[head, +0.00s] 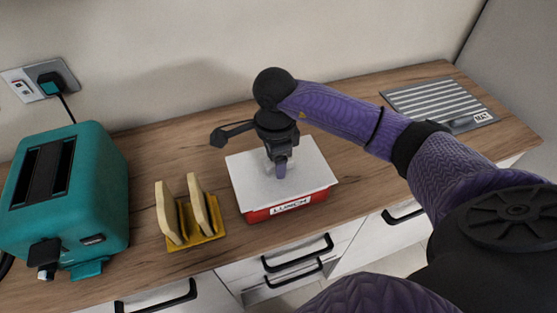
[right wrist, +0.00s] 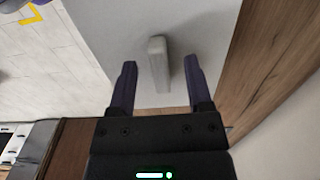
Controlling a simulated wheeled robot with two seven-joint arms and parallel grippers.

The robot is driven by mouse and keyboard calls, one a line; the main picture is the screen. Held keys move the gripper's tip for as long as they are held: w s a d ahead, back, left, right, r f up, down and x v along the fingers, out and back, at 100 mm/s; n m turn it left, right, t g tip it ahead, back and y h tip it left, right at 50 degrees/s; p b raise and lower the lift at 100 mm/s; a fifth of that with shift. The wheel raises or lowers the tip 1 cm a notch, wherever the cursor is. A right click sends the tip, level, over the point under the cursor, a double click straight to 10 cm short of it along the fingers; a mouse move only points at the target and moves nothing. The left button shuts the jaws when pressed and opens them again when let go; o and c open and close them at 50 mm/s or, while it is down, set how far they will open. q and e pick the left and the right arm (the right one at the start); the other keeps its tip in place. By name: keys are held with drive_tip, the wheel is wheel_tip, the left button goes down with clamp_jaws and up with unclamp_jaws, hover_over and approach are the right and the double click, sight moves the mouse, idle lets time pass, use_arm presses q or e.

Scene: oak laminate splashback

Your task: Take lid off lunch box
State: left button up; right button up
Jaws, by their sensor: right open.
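The red lunch box (head: 258,215), labelled LUNCH, stands on the counter below the middle of the head view. Its flat white lid (head: 311,160) lies on top and fills much of the right wrist view (right wrist: 115,25). A pale bar handle (right wrist: 158,62) stands up from the lid. My right gripper (head: 281,168) is over the lid, pointing down. In the right wrist view (right wrist: 160,88) its fingers are open, one on each side of the handle, with gaps on both sides. In the head view the gripper hides the handle. My left gripper is not in view.
A yellow rack (head: 207,236) with two bread slices (head: 199,204) stands left of the box. A teal toaster (head: 105,180) is at the far left, plugged into a wall socket. A grey ridged board (head: 437,97) lies back right.

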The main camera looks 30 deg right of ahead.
drive_tip(key=shift+f, duration=0.5)
clamp_jaws()
